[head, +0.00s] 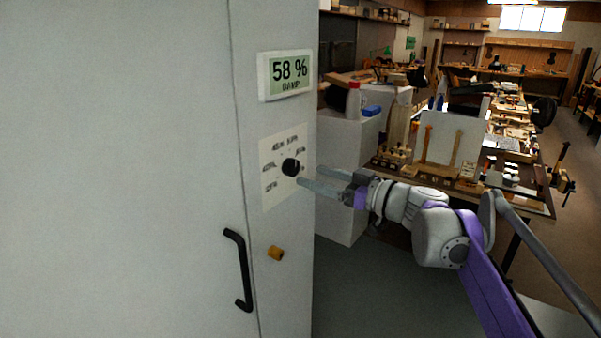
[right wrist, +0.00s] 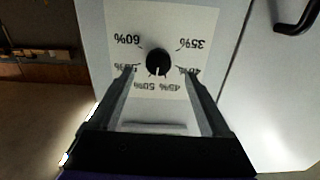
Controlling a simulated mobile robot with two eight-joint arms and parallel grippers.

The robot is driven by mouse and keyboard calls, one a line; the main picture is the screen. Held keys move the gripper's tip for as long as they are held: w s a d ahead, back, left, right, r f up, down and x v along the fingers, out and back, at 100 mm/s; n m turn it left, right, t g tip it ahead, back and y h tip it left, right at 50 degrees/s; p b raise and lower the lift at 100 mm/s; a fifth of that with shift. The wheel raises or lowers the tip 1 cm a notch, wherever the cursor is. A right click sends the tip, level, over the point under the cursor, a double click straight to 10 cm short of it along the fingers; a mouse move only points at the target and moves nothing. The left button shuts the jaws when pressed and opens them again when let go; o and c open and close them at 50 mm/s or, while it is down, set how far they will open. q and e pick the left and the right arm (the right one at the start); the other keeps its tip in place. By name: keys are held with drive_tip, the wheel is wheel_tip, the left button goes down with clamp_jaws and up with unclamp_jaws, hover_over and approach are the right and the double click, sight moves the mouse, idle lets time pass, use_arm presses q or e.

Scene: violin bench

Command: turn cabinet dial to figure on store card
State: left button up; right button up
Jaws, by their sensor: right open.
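The black dial (head: 291,167) sits on a pale scale plate (head: 272,190) on the grey cabinet (head: 150,170). In the right wrist view the dial (right wrist: 158,62) appears upside down, ringed by figures including 60%, 35%, 45% and 50%. A pale mark on its lower edge points between 50% and 45%, nearer 50%. My right gripper (head: 310,177) is open in front of the dial. In the right wrist view its fingertips (right wrist: 158,75) stand either side of the dial, apart from it. I cannot make out a store card. My left gripper is out of view.
A display (head: 286,75) above the dial reads 58 % DAMP. A black door handle (head: 238,270) and a small orange-brown knob (head: 275,253) are lower on the cabinet. A crowded workbench (head: 470,180) stands to the right, behind my right arm.

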sight(295, 169)
drive_tip(key=x, duration=0.5)
drive_tip(key=shift+w, duration=0.1)
clamp_jaws()
idle(0.3)
